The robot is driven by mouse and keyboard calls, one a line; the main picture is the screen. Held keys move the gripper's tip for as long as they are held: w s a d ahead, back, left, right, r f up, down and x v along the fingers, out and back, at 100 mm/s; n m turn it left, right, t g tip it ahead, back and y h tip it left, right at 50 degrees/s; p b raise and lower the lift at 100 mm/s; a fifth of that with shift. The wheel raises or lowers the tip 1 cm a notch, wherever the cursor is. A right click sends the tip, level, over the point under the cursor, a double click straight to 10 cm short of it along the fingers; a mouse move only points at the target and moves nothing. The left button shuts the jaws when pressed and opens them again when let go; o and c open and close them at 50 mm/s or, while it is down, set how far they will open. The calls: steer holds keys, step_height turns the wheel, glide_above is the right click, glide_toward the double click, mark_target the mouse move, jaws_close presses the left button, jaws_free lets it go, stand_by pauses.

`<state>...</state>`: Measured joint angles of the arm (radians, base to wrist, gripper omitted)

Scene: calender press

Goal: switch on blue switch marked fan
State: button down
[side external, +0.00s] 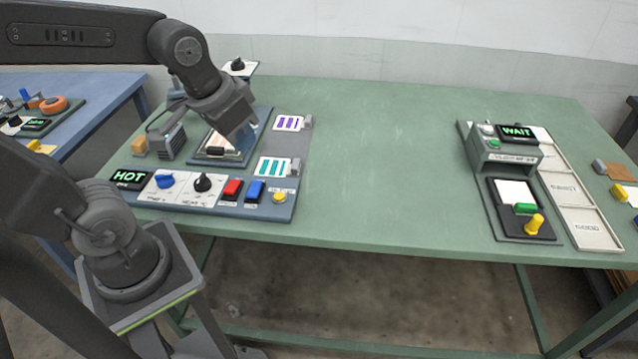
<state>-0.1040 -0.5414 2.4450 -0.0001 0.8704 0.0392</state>
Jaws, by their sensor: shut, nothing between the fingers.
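A blue rocker switch (255,190) sits on the front strip of the control panel, between a red rocker switch (232,188) and a round yellow button (280,196). The label below it is too small to read, and I cannot tell its on or off position. My gripper (246,130) is shut and empty. It is above the rear part of the panel, behind the blue switch and apart from it in the picture, and covers part of a framed plate there.
The panel (295,145) also carries a HOT display (130,177), a blue knob (165,181), a black knob (203,182) and two striped cards. A machine with a WAIT display (516,132) stands at the right. The green table (390,160) between is clear.

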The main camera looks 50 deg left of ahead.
steer(key=shift+m+t, duration=0.4)
steer(key=shift+t, duration=0.3)
steer(key=s+d+r, duration=0.2)
steer(key=s, duration=0.1)
steer(key=shift+s+d+r, duration=0.1)
steer(key=shift+s+d, duration=0.05)
steer(key=shift+d, duration=0.1)
steer(key=w+a+f+m+g, duration=0.5)
steer(key=w+a+f+m, duration=0.1)
steer(key=w+a+m, duration=0.2)
steer(key=shift+a+m+g+h, duration=0.3)
steer(key=shift+a+m+g, duration=0.15)
steer(key=shift+a, duration=0.8)
steer(key=shift+f, duration=0.15)
